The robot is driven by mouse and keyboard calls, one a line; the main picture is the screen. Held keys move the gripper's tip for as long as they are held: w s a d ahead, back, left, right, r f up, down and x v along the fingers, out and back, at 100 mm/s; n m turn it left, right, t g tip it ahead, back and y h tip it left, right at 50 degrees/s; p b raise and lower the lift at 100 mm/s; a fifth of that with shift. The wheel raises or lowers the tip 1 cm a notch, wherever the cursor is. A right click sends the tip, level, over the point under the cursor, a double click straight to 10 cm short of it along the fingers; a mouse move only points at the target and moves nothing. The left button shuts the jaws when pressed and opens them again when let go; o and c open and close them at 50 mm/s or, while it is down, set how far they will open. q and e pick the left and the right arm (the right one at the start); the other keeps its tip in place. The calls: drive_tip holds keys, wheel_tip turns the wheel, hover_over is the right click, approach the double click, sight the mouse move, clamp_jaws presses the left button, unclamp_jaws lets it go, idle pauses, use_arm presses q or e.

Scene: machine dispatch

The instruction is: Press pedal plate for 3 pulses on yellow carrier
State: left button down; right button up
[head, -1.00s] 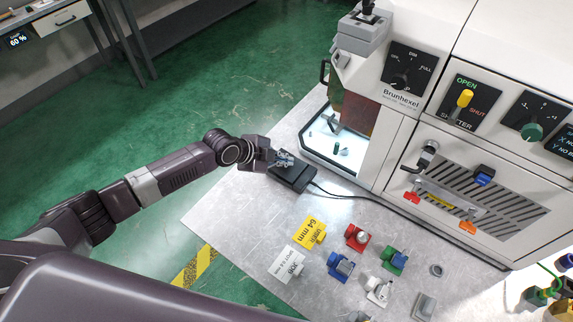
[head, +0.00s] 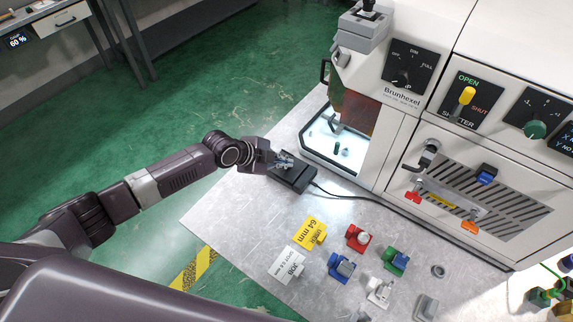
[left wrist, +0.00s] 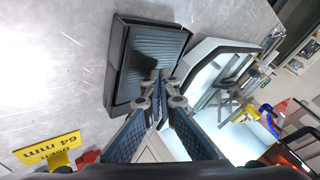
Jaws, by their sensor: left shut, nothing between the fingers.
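The pedal plate (head: 296,182) is a dark, low, ribbed pad with a cable, lying on the metal table in front of the machine. It also fills the upper middle of the left wrist view (left wrist: 152,45). My left gripper (head: 285,162) is shut and empty over the plate's back left part. In the left wrist view its fingertips (left wrist: 160,88) overlap the plate's near edge; I cannot tell whether they touch it. A yellow 64 mm tag (head: 311,231) with a small yellow block stands on the table. A yellow piece (head: 439,200) also shows at the machine's front slot. My right gripper is out of view.
The white machine (head: 401,138) stands behind the plate, with a lit open bay (head: 345,155) close by. The pedal cable (head: 345,196) runs right along its base. Red, blue, green and white small blocks and a white tag (head: 288,265) occupy the front table.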

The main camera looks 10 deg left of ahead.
sight(287, 169)
use_arm(q)
drive_tip(key=shift+s+a+f, duration=0.1)
drive_tip(key=shift+s, duration=0.05)
drive_tip(key=shift+r+p, duration=0.85)
drive_tip(key=shift+r, duration=0.15)
drive_tip(key=shift+r+p, duration=0.35)
drive_tip(key=shift+r, duration=0.1)
drive_tip(key=r+p, duration=0.2)
drive_tip(key=r, duration=0.1)
drive_tip(key=r+p, duration=0.1)
drive_tip(key=shift+d+r, duration=0.15)
drive_tip(key=shift+d, duration=0.25)
drive_tip(key=shift+a, duration=0.1)
